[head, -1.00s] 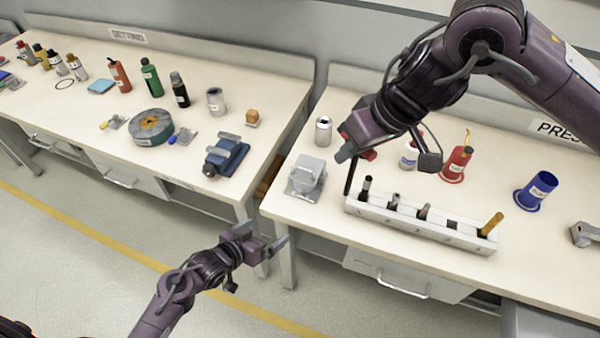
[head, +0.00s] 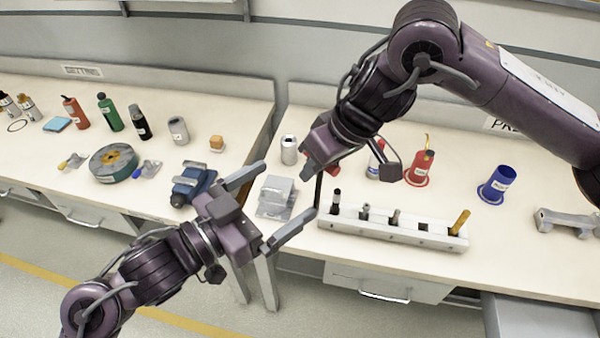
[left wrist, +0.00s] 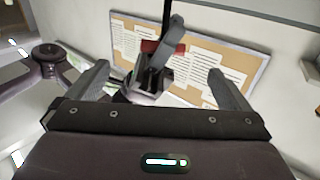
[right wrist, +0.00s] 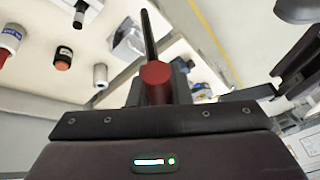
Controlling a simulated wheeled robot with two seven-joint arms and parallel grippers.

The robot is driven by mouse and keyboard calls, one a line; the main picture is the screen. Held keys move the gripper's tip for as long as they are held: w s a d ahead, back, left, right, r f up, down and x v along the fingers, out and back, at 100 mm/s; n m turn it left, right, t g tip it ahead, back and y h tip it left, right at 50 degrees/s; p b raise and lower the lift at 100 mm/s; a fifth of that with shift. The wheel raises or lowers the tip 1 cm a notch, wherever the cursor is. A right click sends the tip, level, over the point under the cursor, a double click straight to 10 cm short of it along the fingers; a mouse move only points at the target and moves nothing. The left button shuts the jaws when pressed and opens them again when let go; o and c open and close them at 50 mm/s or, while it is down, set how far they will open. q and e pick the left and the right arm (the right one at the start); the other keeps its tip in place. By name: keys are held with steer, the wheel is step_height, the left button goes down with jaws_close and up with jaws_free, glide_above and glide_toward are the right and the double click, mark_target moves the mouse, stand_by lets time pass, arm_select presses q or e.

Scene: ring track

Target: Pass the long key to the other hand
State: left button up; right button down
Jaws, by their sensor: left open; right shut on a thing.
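The long key has a red head (right wrist: 156,78) and a long dark shaft (right wrist: 149,35). My right gripper (head: 322,162) is shut on the key at its red head, and the shaft (head: 318,190) hangs down beside the left end of the white socket block (head: 400,232). The key's red part also shows in the left wrist view (left wrist: 150,47). My left gripper (head: 288,192) is open and empty, its fingers pointing towards the right gripper and the key. In the left wrist view the right gripper and key appear between and beyond the open fingers (left wrist: 158,78).
The socket block holds several short dark pieces and a yellow-handled one (head: 460,221). A grey device (head: 275,196), a silver can (head: 289,150), a red container (head: 421,166) and a blue cup (head: 497,186) stand nearby. A blue vise (head: 190,184) is on the left bench.

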mark_target(334, 169)
arm_select(q)
steer(key=x, duration=1.1)
steer(key=c, duration=0.9)
steer(key=shift+c, duration=0.5)
arm_select(e)
steer(key=c, duration=1.3)
jaws_free()
steer(key=shift+o, duration=0.2)
